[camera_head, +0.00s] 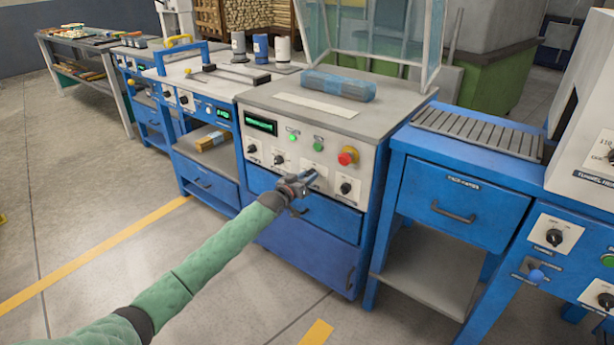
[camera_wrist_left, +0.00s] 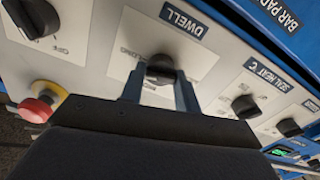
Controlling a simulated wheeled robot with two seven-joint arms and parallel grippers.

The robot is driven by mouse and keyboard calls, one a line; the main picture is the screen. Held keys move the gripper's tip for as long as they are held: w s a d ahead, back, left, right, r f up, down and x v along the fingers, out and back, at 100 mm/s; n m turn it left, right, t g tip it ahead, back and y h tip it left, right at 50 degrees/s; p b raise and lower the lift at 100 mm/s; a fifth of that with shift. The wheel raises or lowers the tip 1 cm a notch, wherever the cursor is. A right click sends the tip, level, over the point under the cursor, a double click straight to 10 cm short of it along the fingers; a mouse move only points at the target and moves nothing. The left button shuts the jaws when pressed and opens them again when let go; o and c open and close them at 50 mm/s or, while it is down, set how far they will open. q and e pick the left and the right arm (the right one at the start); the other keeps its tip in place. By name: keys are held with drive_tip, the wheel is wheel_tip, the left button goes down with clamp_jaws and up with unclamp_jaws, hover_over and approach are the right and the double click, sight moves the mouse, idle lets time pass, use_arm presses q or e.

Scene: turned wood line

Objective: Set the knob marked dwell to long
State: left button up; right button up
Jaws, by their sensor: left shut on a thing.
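The dwell knob (camera_wrist_left: 160,69) is a dark round knob on a white plate, below the blue DWELL label (camera_wrist_left: 185,22) in the left wrist view. My left gripper (camera_head: 306,181) reaches the front panel of the blue and grey machine (camera_head: 385,108). Its two fingers stand on either side of the dwell knob and are shut on it. In the head view the gripper covers this knob. The lettering beside the knob is partly readable, but I cannot tell where its pointer stands. My right gripper is in neither view.
Other dark knobs sit on the same panel, one to the right (camera_head: 346,188) and two to the left. A red emergency button (camera_head: 348,156) and green buttons are above. A drawer (camera_head: 325,217) lies below. The floor in front is clear.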

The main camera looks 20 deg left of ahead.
use_arm(q)
drive_tip(key=shift+d+f+m+p, duration=0.15)
drive_tip(key=shift+m+p, duration=0.25)
drive_tip(key=shift+m, duration=0.9)
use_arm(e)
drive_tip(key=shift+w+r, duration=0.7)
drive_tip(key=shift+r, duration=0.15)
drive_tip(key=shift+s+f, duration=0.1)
